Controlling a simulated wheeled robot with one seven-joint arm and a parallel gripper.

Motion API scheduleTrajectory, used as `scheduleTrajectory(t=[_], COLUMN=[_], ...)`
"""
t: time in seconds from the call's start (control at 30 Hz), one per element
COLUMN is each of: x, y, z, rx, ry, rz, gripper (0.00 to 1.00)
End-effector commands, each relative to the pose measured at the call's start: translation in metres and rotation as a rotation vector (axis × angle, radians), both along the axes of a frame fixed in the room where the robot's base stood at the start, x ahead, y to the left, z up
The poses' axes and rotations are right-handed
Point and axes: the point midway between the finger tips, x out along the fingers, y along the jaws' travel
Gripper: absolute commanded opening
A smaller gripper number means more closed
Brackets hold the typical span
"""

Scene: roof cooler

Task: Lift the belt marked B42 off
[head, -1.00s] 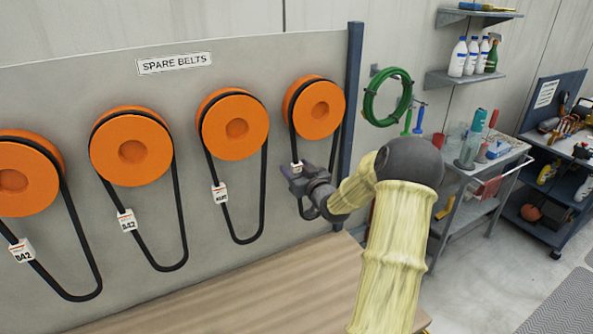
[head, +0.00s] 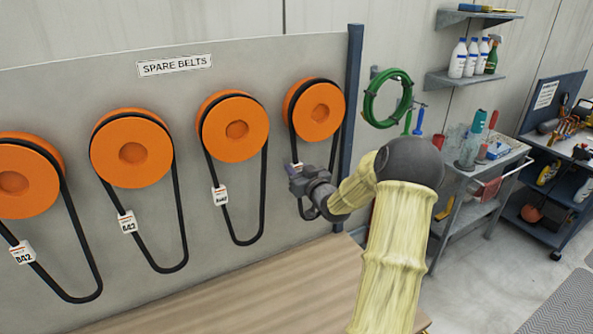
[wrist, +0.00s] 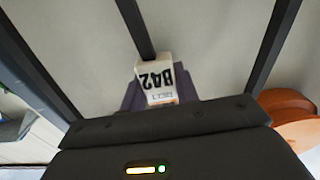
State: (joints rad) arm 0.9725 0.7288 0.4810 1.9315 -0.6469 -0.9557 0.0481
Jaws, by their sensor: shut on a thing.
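Several black belts hang on orange wheels on a grey panel in the head view. My gripper (head: 297,180) is at the left strand of the rightmost belt (head: 343,143), below its orange wheel (head: 317,109). In the wrist view a white tag reading B42 (wrist: 155,80), upside down, sits on a black strand (wrist: 133,25) between my jaws, which are shut on it. The belt still hangs around its wheel. The gripper hides most of this tag in the head view. The two leftmost belts carry tags (head: 22,252) (head: 128,222) that also look like B42.
The third belt's tag (head: 220,196) is too small to read surely. A blue post (head: 350,110) stands close right of the rightmost wheel, with a green hose coil (head: 368,105) beyond it. A wooden bench top (head: 250,290) lies below, clear where visible. A tool cart (head: 470,185) stands right.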

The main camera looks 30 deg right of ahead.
Motion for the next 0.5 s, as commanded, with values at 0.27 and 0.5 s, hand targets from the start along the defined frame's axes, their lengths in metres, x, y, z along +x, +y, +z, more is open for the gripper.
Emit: scheduleTrajectory(t=[0.27, 0.5], x=[0.0004, 0.0004], y=[0.0, -0.0001], z=[0.0083, 0.0089], rx=[-0.002, -0.001], ry=[-0.002, -0.001], rz=[0.0, 0.0], gripper=[0.0, 0.0])
